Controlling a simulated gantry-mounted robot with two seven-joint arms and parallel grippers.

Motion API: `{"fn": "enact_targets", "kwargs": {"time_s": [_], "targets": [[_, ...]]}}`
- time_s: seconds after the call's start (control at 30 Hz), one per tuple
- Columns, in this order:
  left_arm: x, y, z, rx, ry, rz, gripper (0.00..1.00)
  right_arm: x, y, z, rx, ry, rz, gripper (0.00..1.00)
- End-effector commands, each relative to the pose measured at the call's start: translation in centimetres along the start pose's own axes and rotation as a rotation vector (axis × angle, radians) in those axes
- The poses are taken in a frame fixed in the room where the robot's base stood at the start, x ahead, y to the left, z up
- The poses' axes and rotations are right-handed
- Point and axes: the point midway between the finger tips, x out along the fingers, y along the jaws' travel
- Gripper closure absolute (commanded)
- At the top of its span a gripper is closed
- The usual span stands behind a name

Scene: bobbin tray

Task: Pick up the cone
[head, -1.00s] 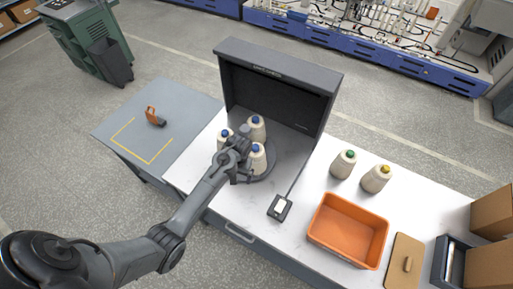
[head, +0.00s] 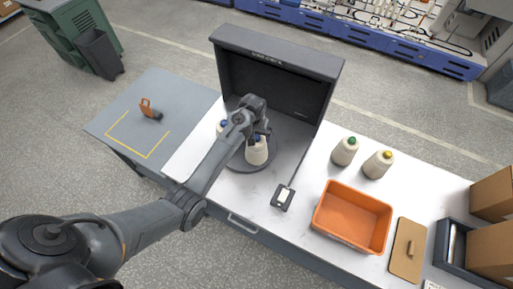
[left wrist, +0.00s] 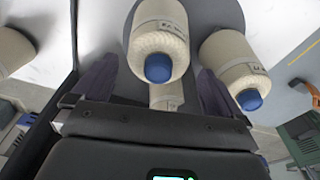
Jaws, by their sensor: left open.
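Cream yarn cones with blue tips stand on a dark round plate (head: 240,164) inside a dark open-fronted booth. One cone (head: 257,151) shows beside my gripper, another (head: 222,127) is partly behind my arm, and the far one is hidden by my gripper. My left gripper (head: 262,134) is open over the group. In the left wrist view, a blue-tipped cone (left wrist: 158,35) lies between the spread fingers (left wrist: 158,85), with no visible finger contact. Another blue-tipped cone (left wrist: 235,62) is just outside the right finger. My right gripper is not in view.
The dark booth (head: 280,45) walls stand close behind my gripper. Green-tipped (head: 345,151) and yellow-tipped (head: 378,164) cones stand to the right. An orange bin (head: 352,217), a small scanner-like device (head: 283,197) and a tan board (head: 406,250) are on the white bench.

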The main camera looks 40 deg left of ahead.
Motion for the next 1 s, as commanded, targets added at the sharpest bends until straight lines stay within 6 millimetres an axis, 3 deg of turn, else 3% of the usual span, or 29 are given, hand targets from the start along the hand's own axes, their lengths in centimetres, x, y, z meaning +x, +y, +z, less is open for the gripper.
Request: {"fn": "enact_targets", "kwargs": {"time_s": [0.27, 0.6, 0.9, 1.0], "targets": [[1.6, 0.1, 0.0, 0.001, -0.003, -0.001, 0.0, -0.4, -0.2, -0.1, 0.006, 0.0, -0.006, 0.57], [5.3, 0.1, -0.2, 0.001, -0.001, -0.002, 0.0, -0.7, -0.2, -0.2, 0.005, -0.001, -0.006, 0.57], [5.7, 0.2, -0.2, 0.001, 0.001, -0.002, 0.0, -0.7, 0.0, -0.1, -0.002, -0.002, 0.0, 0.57], [5.7, 0.2, -0.2, 0.001, 0.001, -0.002, 0.12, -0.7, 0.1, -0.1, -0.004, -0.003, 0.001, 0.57]]}}
